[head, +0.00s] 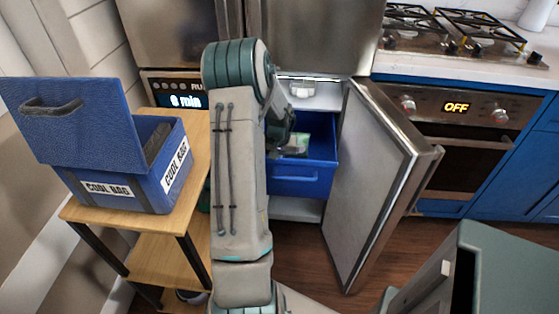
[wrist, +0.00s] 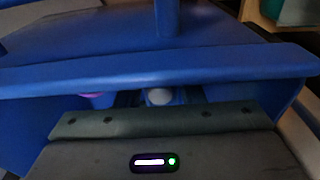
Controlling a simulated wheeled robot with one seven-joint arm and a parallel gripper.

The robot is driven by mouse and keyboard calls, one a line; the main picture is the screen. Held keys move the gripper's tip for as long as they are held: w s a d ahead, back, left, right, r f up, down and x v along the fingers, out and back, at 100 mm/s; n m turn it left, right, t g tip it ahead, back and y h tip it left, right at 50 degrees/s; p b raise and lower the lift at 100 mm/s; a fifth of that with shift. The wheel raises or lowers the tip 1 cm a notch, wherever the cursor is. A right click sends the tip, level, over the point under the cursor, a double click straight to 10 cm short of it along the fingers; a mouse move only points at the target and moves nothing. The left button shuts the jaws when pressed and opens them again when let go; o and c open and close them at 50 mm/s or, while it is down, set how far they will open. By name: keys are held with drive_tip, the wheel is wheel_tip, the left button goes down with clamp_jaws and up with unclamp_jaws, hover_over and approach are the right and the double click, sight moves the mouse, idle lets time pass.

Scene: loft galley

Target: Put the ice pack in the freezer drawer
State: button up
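The blue freezer drawer (head: 301,181) is pulled out of the lower compartment, behind the open freezer door. A small pale green and white item (head: 298,146) shows inside it; I cannot tell whether it is the ice pack. My gripper (head: 283,130) is at the drawer's left side, mostly hidden behind my arm, so its fingers do not show clearly. In the wrist view, a blue wall and rim (wrist: 165,78) fill the upper part, close to my gripper. Below the rim are a pale round thing (wrist: 159,96) and a bit of pink (wrist: 97,100), both partly hidden.
The blue cool bag (head: 118,195) stands with its lid open on a wooden cart (head: 195,190) at left; its inside is mostly hidden. The freezer door (head: 365,185) stands open to the right of the drawer. A grey-green cabinet (head: 510,255) is at the front right. Floor shows between.

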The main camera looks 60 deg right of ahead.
drive_tip(key=shift+o, duration=1.2)
drive_tip(key=shift+r+p, duration=0.55)
drive_tip(key=shift+r, duration=0.1)
wheel_tip(320, 180, up, 12)
drive_tip(key=a+p, duration=0.1)
drive_tip(key=shift+s+p, duration=0.2)
drive_tip(key=shift+p, duration=0.1)
drive_tip(key=shift+a, duration=0.1)
